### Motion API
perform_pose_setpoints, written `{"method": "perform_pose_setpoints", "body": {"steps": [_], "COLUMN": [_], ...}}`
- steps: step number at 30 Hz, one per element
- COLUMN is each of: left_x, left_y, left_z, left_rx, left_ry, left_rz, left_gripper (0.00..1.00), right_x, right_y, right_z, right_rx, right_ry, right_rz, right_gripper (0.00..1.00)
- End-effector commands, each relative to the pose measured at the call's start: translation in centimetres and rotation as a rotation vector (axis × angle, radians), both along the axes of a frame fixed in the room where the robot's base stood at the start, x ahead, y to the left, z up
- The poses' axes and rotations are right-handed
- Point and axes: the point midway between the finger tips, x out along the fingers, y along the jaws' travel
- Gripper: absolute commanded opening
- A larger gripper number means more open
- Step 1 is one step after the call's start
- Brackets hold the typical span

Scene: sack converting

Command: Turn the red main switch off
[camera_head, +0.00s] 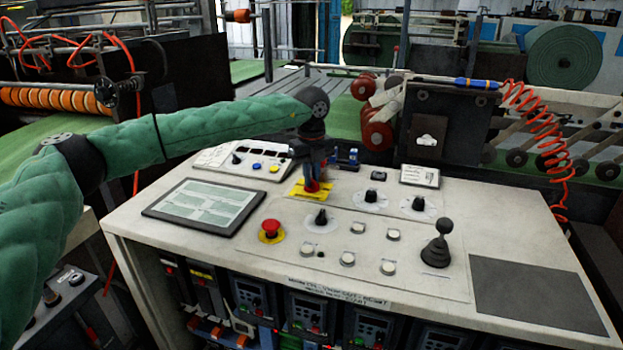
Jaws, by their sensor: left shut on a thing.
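The red main switch (312,186) sits on a yellow plate (301,189) near the back middle of the control desk. My left gripper (313,178) points down over it from above and is shut on its red handle. The fingers cover much of the handle, so its exact angle is hard to tell. My left arm, in a green quilted sleeve, reaches in from the left across the desk. My right gripper does not show.
Black knobs (321,216), white buttons (358,228) and a black joystick (437,245) lie to the right. A flat screen (205,206) lies left. An orange coiled hose (540,135) hangs at right.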

Motion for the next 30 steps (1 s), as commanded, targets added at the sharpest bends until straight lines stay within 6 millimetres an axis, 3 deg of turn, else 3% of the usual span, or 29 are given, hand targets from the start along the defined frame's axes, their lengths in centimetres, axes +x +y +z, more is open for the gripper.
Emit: {"method": "perform_pose_setpoints", "body": {"steps": [10,11,14,23,30], "left_x": [0.2,0.2,0.1,0.1,0.1], "left_y": [0.1,0.1,0.1,0.0,0.0], "left_z": [0.3,0.3,0.2,0.2,2.5], "left_rx": [-0.001,-0.001,-0.002,0.000,-0.002], "left_ry": [-0.004,-0.004,-0.003,-0.001,-0.002], "left_rz": [0.006,0.006,0.005,0.003,0.003], "left_gripper": [0.00,0.13,0.33,0.33,0.33], "right_x": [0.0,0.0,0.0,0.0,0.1], "right_y": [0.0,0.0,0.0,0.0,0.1], "right_z": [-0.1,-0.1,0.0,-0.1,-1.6], "right_rx": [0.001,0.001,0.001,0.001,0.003], "right_ry": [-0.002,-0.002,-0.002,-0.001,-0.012], "right_rz": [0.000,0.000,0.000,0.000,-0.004], "right_gripper": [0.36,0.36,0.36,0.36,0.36]}}
